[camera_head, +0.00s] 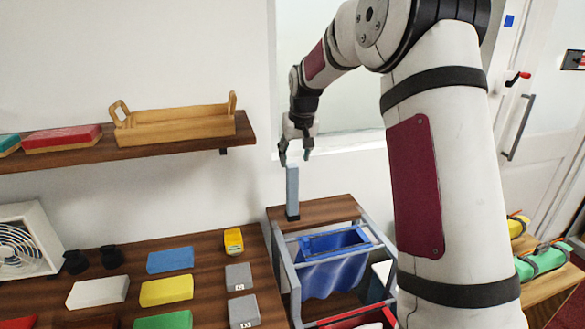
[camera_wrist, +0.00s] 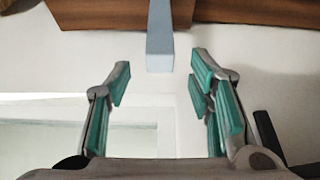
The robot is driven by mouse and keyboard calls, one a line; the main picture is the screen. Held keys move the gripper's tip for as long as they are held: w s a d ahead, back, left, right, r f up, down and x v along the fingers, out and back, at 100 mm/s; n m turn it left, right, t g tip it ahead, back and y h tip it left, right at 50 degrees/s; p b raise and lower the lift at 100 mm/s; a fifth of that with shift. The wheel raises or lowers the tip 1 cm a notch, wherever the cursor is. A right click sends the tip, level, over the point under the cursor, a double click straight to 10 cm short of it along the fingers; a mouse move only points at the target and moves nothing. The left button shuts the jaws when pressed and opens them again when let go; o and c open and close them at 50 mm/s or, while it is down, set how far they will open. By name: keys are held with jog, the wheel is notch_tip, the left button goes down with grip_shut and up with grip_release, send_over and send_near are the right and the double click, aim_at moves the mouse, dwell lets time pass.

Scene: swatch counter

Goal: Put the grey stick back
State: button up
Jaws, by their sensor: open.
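The grey stick (camera_head: 292,188), bluish grey and square-sided, stands upright with a dark foot on the wooden top (camera_head: 330,209) of a small rack. My gripper (camera_head: 295,157) is open, just above the stick's top and pointing down. In the wrist view the stick (camera_wrist: 160,32) comes in from the top edge, and its near end lies between the lines of my two teal-padded fingers (camera_wrist: 160,78), with a gap on each side. I see no finger touching it. Its foot is hidden in the wrist view.
A blue bin (camera_head: 335,275) hangs in the rack's grey frame. A counter (camera_head: 210,284) with coloured blocks (camera_head: 165,290) lies to the left. A wall shelf (camera_head: 190,142) above it bears a wooden tray (camera_head: 172,127). The space around the stick is clear.

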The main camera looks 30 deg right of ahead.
jog(key=s+a+r+n, duration=0.1)
jog(key=s+a+r, duration=0.5)
jog(key=s, duration=0.4)
jog(key=s+a+r, duration=0.6)
jog(key=s, duration=0.5)
jog(key=s+a+f, duration=0.2)
jog(key=s, duration=0.7)
jog(key=s+a+f+n+t+y, duration=0.1)
jog(key=s+a+f, duration=0.1)
jog(key=s, duration=0.7)
jog(key=shift+s+a+f, duration=0.2)
jog(key=shift+a, duration=0.15)
